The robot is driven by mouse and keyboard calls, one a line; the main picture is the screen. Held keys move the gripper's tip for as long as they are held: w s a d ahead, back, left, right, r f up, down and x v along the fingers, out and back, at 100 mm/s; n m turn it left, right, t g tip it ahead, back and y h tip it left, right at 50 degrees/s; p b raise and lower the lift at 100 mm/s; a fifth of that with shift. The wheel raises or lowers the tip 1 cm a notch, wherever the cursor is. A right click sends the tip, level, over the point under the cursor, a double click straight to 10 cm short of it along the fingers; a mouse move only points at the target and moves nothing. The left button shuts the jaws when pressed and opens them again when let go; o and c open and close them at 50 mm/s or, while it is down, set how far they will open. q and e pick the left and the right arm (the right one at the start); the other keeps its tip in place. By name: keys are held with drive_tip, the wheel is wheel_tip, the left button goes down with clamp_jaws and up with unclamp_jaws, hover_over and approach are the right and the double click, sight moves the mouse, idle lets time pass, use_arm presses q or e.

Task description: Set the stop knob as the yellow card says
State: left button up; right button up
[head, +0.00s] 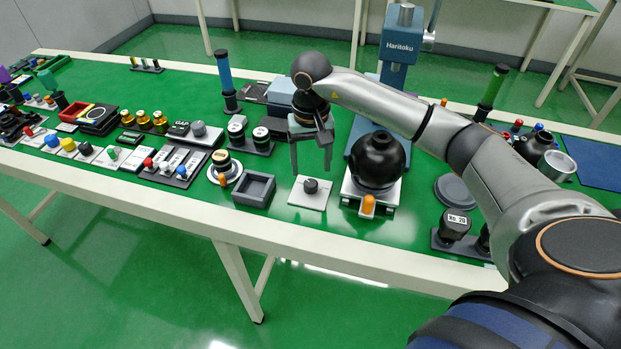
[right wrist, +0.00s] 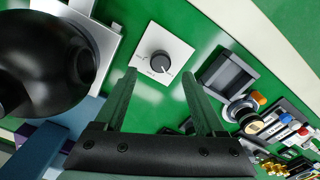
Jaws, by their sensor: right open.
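A dark round knob (head: 311,186) sits on a square white plate (head: 299,198) near the table's front edge, between a grey tray and a black ball. In the right wrist view the knob (right wrist: 159,63) shows a light pointer line toward the lower right, with small marks on the plate that are too small to read. My right gripper (head: 311,171) is open and empty, pointing down above and slightly behind the knob. In the right wrist view its fingertips (right wrist: 159,73) lie on either side of the knob, apart from it. I cannot make out a yellow card. My left gripper is not in view.
The black ball (head: 377,160) on its stand, with an orange knob (head: 368,204) in front, is close on the right. A grey tray (head: 254,190) is on the left. A blue Haritoku column (head: 399,50) rises behind. Many small fixtures fill the table's left.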

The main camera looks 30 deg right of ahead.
sight(311, 183)
drive_tip(key=shift+f, duration=2.75)
clamp_jaws()
